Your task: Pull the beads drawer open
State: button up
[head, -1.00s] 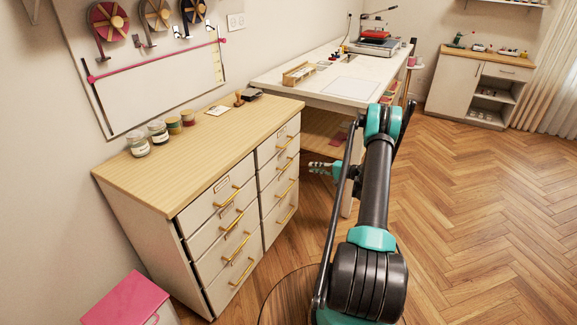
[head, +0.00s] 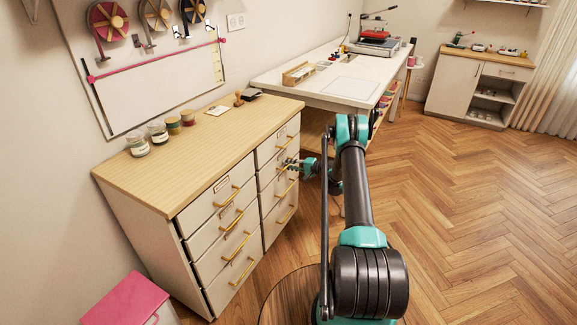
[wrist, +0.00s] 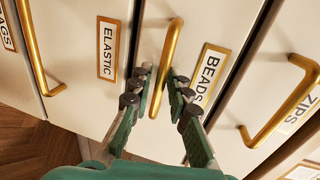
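The beads drawer, marked by its BEADS label (wrist: 210,75), is shut in the wrist view. Its long gold bar handle (wrist: 171,50) runs up the picture, left of the label. My gripper (wrist: 158,88) is open, with one teal and dark finger on each side of this handle. I see a gap between the handle and the fingers, and cannot tell how deep they reach. In the head view my gripper (head: 287,164) is at the right-hand drawer column, by the second handle from the top, and partly hides that drawer front.
The ELASTIC drawer label (wrist: 108,48) and ZIPS drawer handle (wrist: 290,108) lie either side. The dresser's wooden top (head: 185,150) holds jars at the back. A white worktable (head: 300,88) stands behind, and a pink box (head: 125,298) at front left. The floor to the right is clear.

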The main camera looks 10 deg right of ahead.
jog(key=shift+c, duration=0.5)
grip_shut()
jog(key=shift+d, duration=0.1)
